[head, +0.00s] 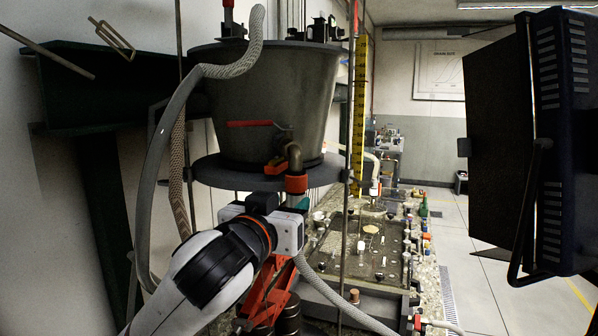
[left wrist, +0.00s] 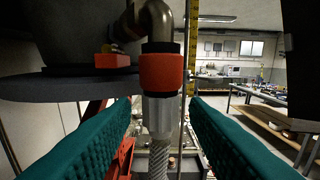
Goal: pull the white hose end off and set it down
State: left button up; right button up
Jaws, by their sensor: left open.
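The white hose end is a pale sleeve (left wrist: 159,116) with a braided hose (left wrist: 158,162) hanging below it. It sits directly under an orange-red collar (left wrist: 161,72) on a bent metal outlet pipe of the tank. In the head view the collar (head: 296,184) shows below the elbow, and the pale hose (head: 330,292) runs down to the lower right. My left gripper (head: 299,203) is at the outlet, just below the collar, and mostly hides the hose end there. In the left wrist view its teal fingers (left wrist: 160,112) stand apart on both sides of the sleeve, with gaps. My right gripper is not in view.
The dark tank (head: 270,100) stands on a round plate (head: 222,177) above the outlet. A red-handled valve (head: 250,124) and a grey hose (head: 150,190) are close by. Thin upright rods stand near the arm. A cluttered bench (head: 375,245) lies below; a dark panel (head: 555,140) fills the right.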

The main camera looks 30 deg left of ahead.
aim_at(292, 198)
pick_arm(q)
jog(key=p+x, duration=0.1)
jog(key=p, duration=0.1)
jog(key=p+x, duration=0.1)
jog(key=x, duration=0.1)
jog(key=shift+r+p, duration=0.2)
jog(key=shift+p, duration=0.2)
jog(key=shift+x, duration=1)
jog(key=shift+w+a+f, duration=0.1)
jog(key=shift+w+f, duration=0.2)
jog(key=shift+w, duration=0.4)
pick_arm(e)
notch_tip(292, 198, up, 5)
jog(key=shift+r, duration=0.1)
pick_arm(q)
grip_shut()
jog(key=shift+f, duration=0.4)
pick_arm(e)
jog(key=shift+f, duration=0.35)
